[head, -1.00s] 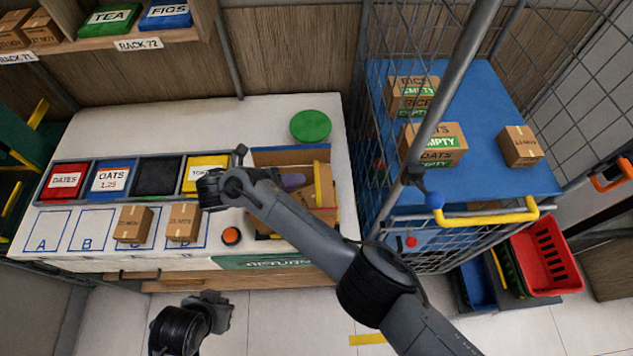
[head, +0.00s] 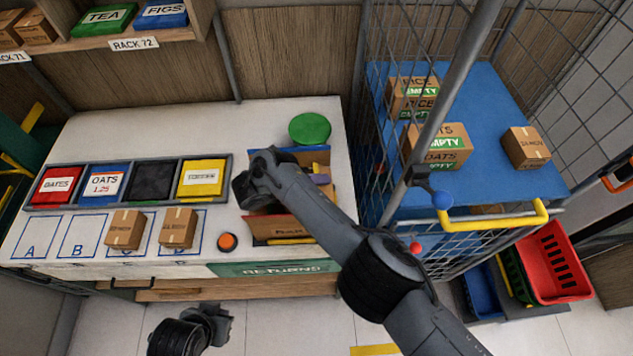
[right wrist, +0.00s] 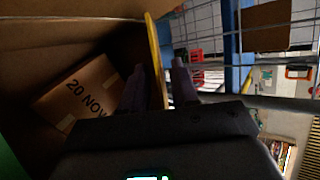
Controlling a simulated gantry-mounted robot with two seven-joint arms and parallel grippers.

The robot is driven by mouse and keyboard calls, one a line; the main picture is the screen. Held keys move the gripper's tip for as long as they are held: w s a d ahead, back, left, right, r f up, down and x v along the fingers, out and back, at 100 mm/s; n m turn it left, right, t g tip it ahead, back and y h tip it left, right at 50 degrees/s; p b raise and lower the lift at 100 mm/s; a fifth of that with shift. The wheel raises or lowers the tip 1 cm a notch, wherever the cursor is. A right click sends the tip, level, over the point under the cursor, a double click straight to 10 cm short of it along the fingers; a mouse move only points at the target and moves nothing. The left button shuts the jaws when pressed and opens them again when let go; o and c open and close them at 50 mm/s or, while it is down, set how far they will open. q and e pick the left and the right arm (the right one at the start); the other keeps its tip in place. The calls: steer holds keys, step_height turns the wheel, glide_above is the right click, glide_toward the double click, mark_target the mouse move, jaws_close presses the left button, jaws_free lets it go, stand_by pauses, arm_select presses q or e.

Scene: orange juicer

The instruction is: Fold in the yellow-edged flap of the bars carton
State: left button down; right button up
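The open bars carton (head: 285,229) stands at the right end of the white counter, largely covered by my right arm. Its yellow-edged flap (head: 317,168) is at the carton's right side and stands up; in the right wrist view its yellow edge (right wrist: 155,55) runs between my right fingers. My right gripper (head: 320,179) shows only as a purplish fingertip at that flap; in the right wrist view its fingers (right wrist: 160,85) are apart, one on each side of the flap. My left gripper (head: 218,318) hangs below the counter front, away from the carton; its fingers are unclear.
A box marked 20 NOV (right wrist: 80,95) lies inside the carton. A green disc (head: 310,129) is behind it, an orange button (head: 227,242) to its left. Small boxes (head: 126,229) and bins (head: 201,178) fill the counter's left. A wire cage cart (head: 490,215) stands close on the right.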

jaws_close()
steer(key=shift+f+b, duration=0.2)
steer(key=shift+b, duration=0.1)
steer(key=shift+a+f+h+b, duration=0.25)
steer(key=shift+h+b, duration=0.25)
steer(key=shift+b, duration=0.45)
steer(key=shift+t, duration=0.3)
steer(key=shift+r, duration=0.2)
jaws_free()
